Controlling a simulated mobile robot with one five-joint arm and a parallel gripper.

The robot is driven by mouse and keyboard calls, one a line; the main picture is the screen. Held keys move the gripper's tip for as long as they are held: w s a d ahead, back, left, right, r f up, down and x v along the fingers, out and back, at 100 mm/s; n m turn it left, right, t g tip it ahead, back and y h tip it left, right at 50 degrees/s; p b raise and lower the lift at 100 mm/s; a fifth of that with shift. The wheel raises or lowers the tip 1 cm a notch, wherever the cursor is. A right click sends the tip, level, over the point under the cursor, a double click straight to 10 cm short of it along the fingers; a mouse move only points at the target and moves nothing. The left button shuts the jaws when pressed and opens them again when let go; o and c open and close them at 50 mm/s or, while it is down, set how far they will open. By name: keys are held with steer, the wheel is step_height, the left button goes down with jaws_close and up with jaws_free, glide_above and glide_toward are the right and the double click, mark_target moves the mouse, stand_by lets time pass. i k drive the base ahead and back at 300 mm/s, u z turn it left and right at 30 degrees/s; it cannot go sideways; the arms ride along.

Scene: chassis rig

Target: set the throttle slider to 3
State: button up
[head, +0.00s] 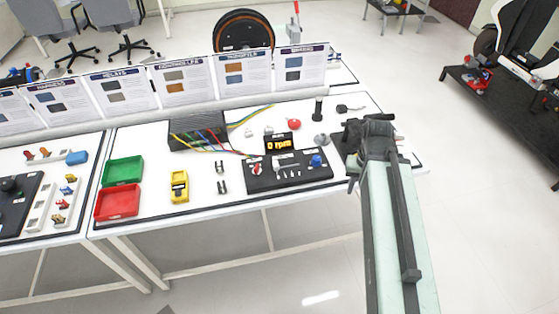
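The black control panel (290,182) lies on the white bench, with a display (279,144) reading "0 rpm" at its back. A pale slider-like part (285,165) sits in the panel's middle. It looks like the throttle slider, but its setting and scale marks are too small to read. A red and white knob (256,169) is to its left and a blue knob (316,160) to its right. My dark gripper (352,142) is at the end of my arm, right of the panel and apart from the slider in the picture. Its fingertips are not clear.
A yellow meter (179,186), a green tray (123,171) and a red tray (117,202) stand left of the panel. A dark box (197,131) with coloured wires is behind. A red mushroom button (294,124) and a black upright post (318,109) stand behind the panel.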

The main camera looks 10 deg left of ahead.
mark_target(275, 165)
steer(key=u, duration=0.1)
steer(key=i, duration=0.45)
steer(key=u, duration=0.5)
steer(key=k, duration=0.8)
steer(key=u, duration=0.2)
steer(key=i, duration=0.8)
steer(key=z, duration=0.1)
